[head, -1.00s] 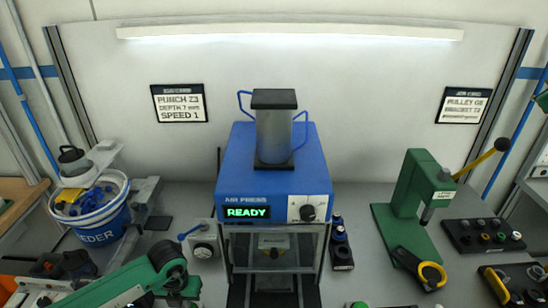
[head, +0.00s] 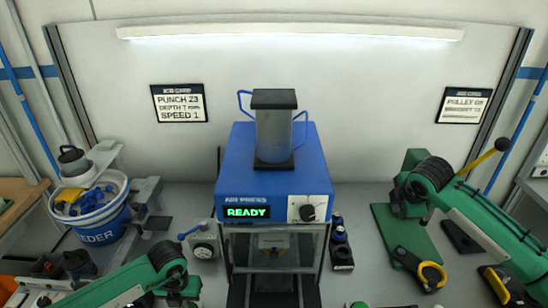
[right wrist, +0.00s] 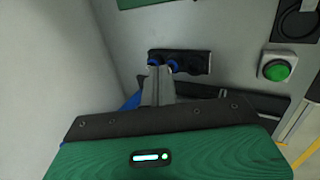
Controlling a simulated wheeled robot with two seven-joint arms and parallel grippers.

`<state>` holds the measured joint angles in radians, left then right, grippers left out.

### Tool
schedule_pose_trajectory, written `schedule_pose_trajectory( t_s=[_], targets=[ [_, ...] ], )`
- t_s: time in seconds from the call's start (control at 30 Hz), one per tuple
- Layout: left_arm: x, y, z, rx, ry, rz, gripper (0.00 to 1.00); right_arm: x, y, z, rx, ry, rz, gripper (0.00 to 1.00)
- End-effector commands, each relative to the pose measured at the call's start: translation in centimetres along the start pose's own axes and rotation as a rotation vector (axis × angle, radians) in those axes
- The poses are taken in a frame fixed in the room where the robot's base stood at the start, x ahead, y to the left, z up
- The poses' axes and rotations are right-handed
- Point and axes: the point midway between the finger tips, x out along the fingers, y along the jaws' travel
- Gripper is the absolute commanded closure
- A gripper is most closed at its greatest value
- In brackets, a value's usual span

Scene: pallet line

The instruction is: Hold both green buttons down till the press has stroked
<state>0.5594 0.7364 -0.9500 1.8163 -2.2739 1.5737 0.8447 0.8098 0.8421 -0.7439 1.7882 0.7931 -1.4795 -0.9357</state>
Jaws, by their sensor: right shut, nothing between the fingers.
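A green button (head: 358,304) is cut by the bottom edge in the head view. In the right wrist view a green button (right wrist: 277,68) on a pale housing sits at upper right. My right gripper (right wrist: 157,88) is shut and empty; its fingers are apart from that button, to its left in the picture. In the head view my right arm covers the right side, and its fingers are not clear. My left arm comes in at lower left; its gripper cannot be made out. The blue air press (head: 262,175) stands in the middle with its display (head: 247,212) reading READY. I cannot see a second button.
A small rack (head: 342,255) with blue-topped parts stands right of the press; a rack with blue tops (right wrist: 180,62) lies by my right fingers. A blue feeder bucket (head: 98,222) stands left.

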Motion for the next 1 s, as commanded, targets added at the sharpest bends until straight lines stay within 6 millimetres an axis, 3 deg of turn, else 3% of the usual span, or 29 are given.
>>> schedule_pose_trajectory(
  t_s=[0.2,0.43,0.6,0.73,1.0],
  targets=[
    [0.0,0.0,0.0,0.000,0.001,0.000,1.00,2.3,-9.1,-5.7,-0.238,0.073,-0.224,1.00],
    [0.0,0.0,0.0,0.000,0.001,0.001,1.00,2.7,-16.8,-9.1,-0.429,0.142,-0.405,1.00],
    [0.0,0.0,0.0,0.000,0.001,0.001,1.00,2.6,-19.5,-10.0,-0.495,0.167,-0.468,1.00],
    [0.0,0.0,0.0,0.000,0.001,0.000,1.00,3.1,-20.3,-10.2,-0.507,0.173,-0.481,1.00],
    [0.0,0.0,0.0,0.000,0.001,0.000,1.00,5.8,-21.7,-10.3,-0.504,0.173,-0.481,1.00]
  ],
)
